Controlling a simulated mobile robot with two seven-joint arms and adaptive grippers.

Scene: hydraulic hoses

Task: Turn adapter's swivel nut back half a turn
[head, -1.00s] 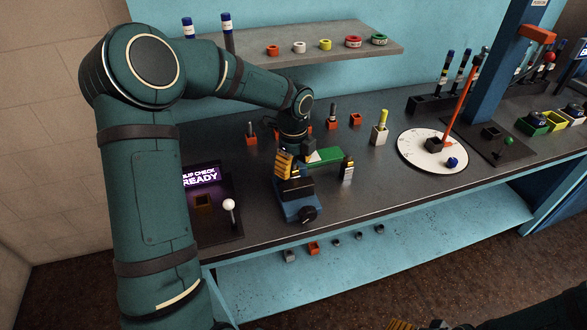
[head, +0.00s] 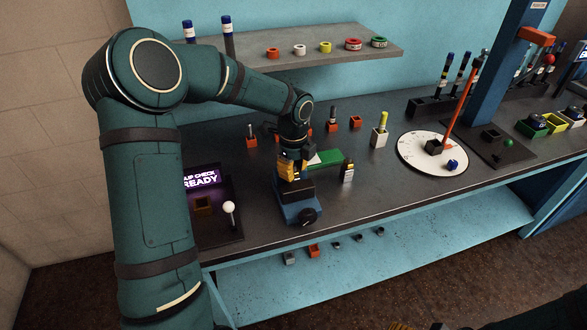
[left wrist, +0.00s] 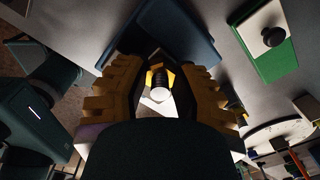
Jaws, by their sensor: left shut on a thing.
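A blue vise-like fixture (head: 301,211) with a black knob stands near the bench's front edge. My left gripper (head: 292,172) points down at the top of this fixture, its yellow-padded fingers shut on a small part there. In the left wrist view, a small part with a white round end and yellow sides (left wrist: 159,88) sits between the two fingers. I take it for the adapter; its nut is mostly hidden by the fingers. A bit of yellow and black, likely my right gripper (head: 402,326), shows at the bottom edge, too cut off to read its jaws.
A green block (head: 323,160) lies just behind the fixture, and a small upright fitting (head: 347,172) stands to its right. A check panel reading READY (head: 202,178) with a white-knobbed lever (head: 229,208) is at left. A white dial plate (head: 420,154) is farther right.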

